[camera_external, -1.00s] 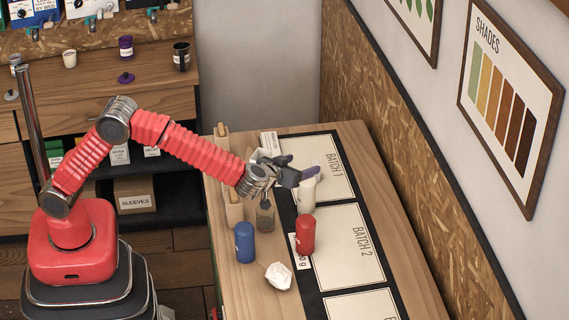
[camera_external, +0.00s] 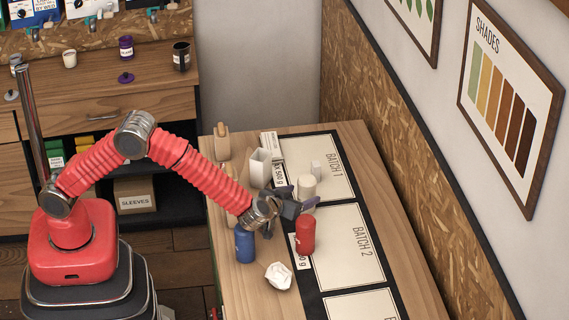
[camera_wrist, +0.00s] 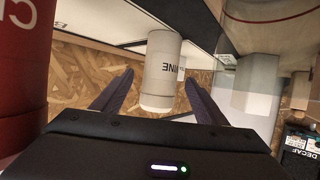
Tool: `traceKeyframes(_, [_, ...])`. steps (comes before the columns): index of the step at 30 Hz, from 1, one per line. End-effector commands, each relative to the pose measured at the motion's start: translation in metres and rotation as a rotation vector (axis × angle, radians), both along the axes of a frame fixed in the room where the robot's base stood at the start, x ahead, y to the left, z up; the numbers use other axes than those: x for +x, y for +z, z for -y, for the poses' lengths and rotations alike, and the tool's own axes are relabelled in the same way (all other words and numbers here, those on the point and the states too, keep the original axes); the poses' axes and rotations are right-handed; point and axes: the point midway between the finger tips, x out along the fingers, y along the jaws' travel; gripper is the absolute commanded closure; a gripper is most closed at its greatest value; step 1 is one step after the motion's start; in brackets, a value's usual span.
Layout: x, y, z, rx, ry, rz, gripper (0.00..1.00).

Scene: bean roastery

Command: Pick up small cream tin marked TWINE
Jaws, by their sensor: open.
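The small cream tin (camera_external: 307,187) stands upright on the upper Batch 1 card, its lower part hidden behind my gripper in the external view. My gripper (camera_external: 296,200) is open and empty just in front of it, at the height of its lower part. In the wrist view the cream tin (camera_wrist: 160,72) lies between the two spread fingers of my gripper (camera_wrist: 158,85), with a gap on each side. Part of its lettering shows, ending in "INE". I cannot tell how deep it is between the fingers.
A red tin (camera_external: 305,235) stands close to my gripper, and fills the left edge of the wrist view (camera_wrist: 22,65). The Batch 2 card (camera_external: 350,245) is mostly clear.

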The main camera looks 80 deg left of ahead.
Motion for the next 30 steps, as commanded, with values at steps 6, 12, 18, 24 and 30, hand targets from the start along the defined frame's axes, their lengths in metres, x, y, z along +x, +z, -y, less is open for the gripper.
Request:
traceKeyframes(6, [0.016,-0.010,-0.017,0.001,0.001,-0.001,0.33])
traceKeyframes(12, [0.026,-0.016,-0.027,0.000,0.000,0.000,0.33])
traceKeyframes(18, [0.027,-0.016,-0.027,0.000,-0.001,0.000,0.33])
traceKeyframes(24, [0.027,-0.016,-0.027,0.000,-0.001,0.000,0.33])
traceKeyframes(30, [0.027,-0.016,-0.027,0.000,-0.001,0.000,0.35])
